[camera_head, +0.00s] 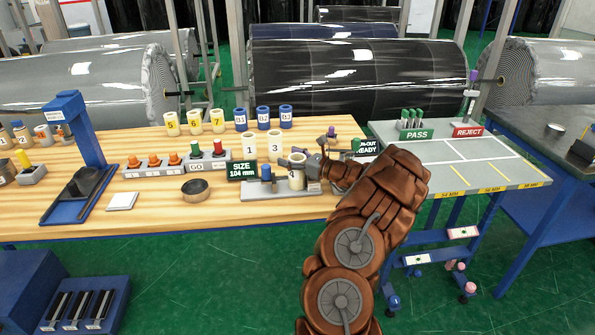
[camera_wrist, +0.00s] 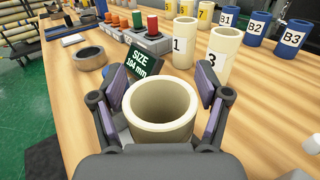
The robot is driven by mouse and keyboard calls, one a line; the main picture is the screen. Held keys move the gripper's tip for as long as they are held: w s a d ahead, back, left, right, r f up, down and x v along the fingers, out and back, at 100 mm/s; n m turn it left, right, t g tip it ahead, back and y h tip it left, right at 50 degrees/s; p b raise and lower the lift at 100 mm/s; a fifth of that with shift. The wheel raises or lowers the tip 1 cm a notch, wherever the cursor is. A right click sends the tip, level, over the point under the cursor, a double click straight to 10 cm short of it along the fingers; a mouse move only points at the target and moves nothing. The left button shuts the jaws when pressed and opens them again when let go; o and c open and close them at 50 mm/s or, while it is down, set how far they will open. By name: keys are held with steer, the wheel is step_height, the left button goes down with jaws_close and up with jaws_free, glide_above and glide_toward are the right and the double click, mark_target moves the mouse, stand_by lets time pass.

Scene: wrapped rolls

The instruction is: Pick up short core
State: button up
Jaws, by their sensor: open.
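A cream, hollow core (camera_head: 297,180) stands upright on the grey fixture (camera_head: 262,192) at the table's front. My gripper (camera_head: 302,162) is at its upper part. In the wrist view the core (camera_wrist: 163,134) shows its open top between the two fingers of my gripper (camera_wrist: 168,92). The fingers are open, one on each side of it; I cannot tell whether either pad touches. Its lower part is hidden by my gripper in the wrist view. A dark sign (camera_head: 242,171) beside it reads SIZE 104 mm.
Cream cores marked 1 (camera_head: 249,146) and 3 (camera_head: 275,145) stand close behind. More cream cores and blue cores (camera_head: 263,117) stand farther back. A bowl-like ring (camera_head: 195,190) lies left. The grey table with PASS (camera_head: 416,134) and REJECT (camera_head: 467,131) signs has free marked spaces.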

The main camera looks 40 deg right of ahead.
steer(key=shift+c, duration=0.4)
steer(key=shift+d, duration=0.1)
steer(key=c, duration=1.2)
